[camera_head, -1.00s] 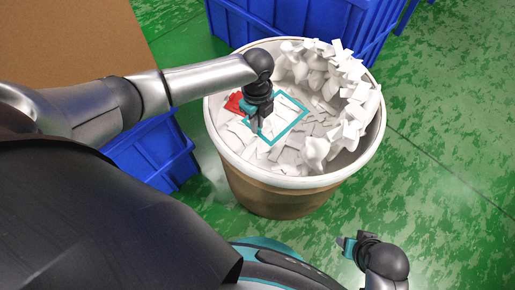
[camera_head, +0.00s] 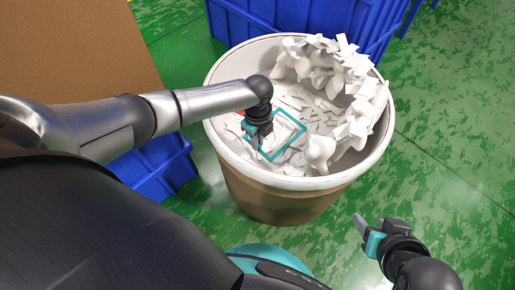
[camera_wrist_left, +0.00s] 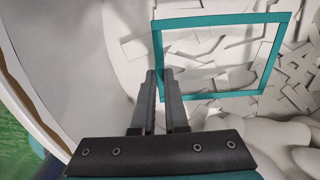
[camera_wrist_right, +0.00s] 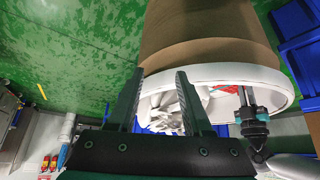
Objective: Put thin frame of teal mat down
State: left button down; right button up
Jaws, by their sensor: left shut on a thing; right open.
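The thin teal frame (camera_head: 289,147) is an open rectangle inside the drum, over the white pieces at its left part. My left gripper (camera_head: 259,143) is shut on one side of it. In the left wrist view the frame (camera_wrist_left: 224,19) extends to the right of my left gripper's fingers (camera_wrist_left: 161,76), and white pieces show through it. I cannot tell if the frame touches the pieces. My right gripper (camera_head: 362,228) is outside the drum, over the floor, open and empty; its spread fingers (camera_wrist_right: 157,88) show in the right wrist view.
The brown drum (camera_head: 270,198) has a white rim and holds white flat and rounded pieces (camera_head: 325,75), heaped at the back right. A red thing (camera_head: 239,114) shows behind my left gripper. Blue crates (camera_head: 300,18) stand behind the drum and at its left. The green floor (camera_head: 440,170) is clear at right.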

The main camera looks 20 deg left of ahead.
pick_arm(q)
jog(key=shift+f+b, duration=0.85)
jog(key=shift+f, duration=0.5)
jog(key=shift+f+b, duration=0.35)
jog(key=shift+f, duration=0.3)
pick_arm(e)
jog(key=w+a+t+y, duration=0.2)
jog(key=w+a+t, duration=0.1)
jog(key=a+t, duration=0.1)
jog(key=shift+w+a, duration=0.2)
jog(key=shift+a, duration=0.35)
jog(key=shift+r, duration=0.1)
pick_arm(q)
jog(key=shift+f, duration=0.2)
jog(key=c, duration=0.9)
grip_release()
jog(key=shift+c, duration=0.2)
pick_arm(e)
jog(key=shift+a+y, duration=0.15)
jog(key=shift+y, duration=0.15)
pick_arm(q)
jog(key=shift+r, duration=0.15)
